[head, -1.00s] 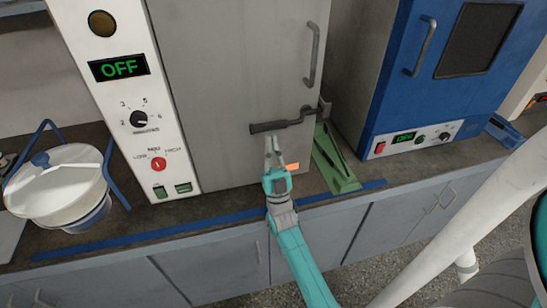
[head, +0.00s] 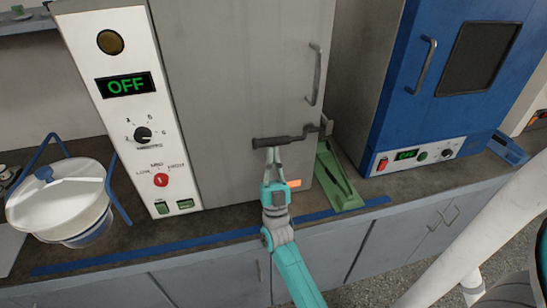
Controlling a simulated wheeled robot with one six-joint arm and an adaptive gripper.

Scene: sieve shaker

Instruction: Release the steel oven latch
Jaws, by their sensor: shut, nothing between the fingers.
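The steel oven (head: 225,80) is the grey-doored unit with a white control panel on its left. Its dark latch (head: 287,141) is a bar lying roughly level across the lower right of the door, with a crank-shaped end at the door's right edge. My gripper (head: 273,153) points up at the latch from below, its fingers shut and empty. The fingertips are just under the left part of the bar. I cannot tell whether they touch it. The oven's door handle (head: 314,75) is upright above the latch.
A green tray-like holder (head: 337,178) stands right of my gripper on the counter. A blue oven (head: 445,75) is further right. A white lidded pot (head: 58,203) stands at the left. The panel display (head: 126,85) reads OFF. Blue tape (head: 150,247) runs along the counter front.

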